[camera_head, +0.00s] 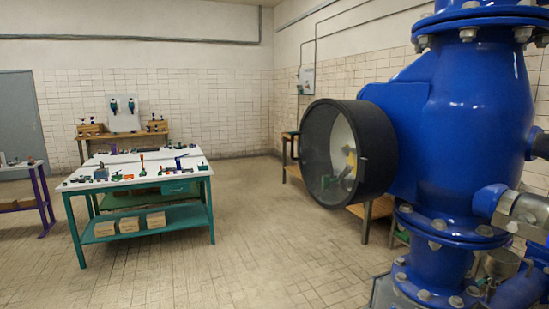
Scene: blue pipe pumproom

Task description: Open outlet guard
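No part is marked as the outlet guard, and I cannot tell for certain which one it is. A large black round housing (375,150) with a clear front face (330,155) sticks out to the left from the blue valve body (470,120). Yellow and green shapes show blurred behind the clear face. The face appears to be in place on the housing. A small light grey box (307,81) is fixed to the far wall, with conduit running up from it; its details are too small to tell. My gripper is not in view.
A green-framed table (140,183) with several tools stands at left, with boxes (156,220) on its lower shelf. A wooden workbench (150,136) stands against the back wall. The tiled floor (265,230) between table and pipework is clear. Blue flanges and pipes fill the right side.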

